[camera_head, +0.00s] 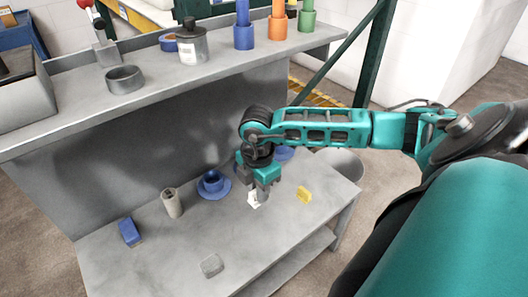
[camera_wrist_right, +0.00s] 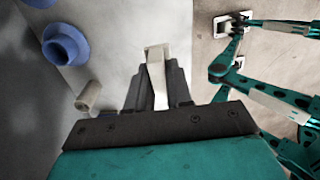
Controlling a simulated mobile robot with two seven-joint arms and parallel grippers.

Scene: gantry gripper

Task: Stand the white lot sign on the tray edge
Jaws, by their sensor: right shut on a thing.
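The white lot sign (camera_head: 254,198) is in my right gripper (camera_head: 260,190), low over the right part of the workbench. In the right wrist view the sign (camera_wrist_right: 157,75) is a narrow, pale upright piece between the two dark fingers (camera_wrist_right: 157,92). The fingers partly hide it. I cannot tell whether its lower end touches the bench. A small grey square dish (camera_head: 212,266) lies near the front of the bench; I cannot tell whether it is the tray. My left gripper is not in view.
A raised shelf (camera_head: 160,100) behind carries a lidded canister (camera_head: 192,45) and coloured holders. The front middle is mostly clear.

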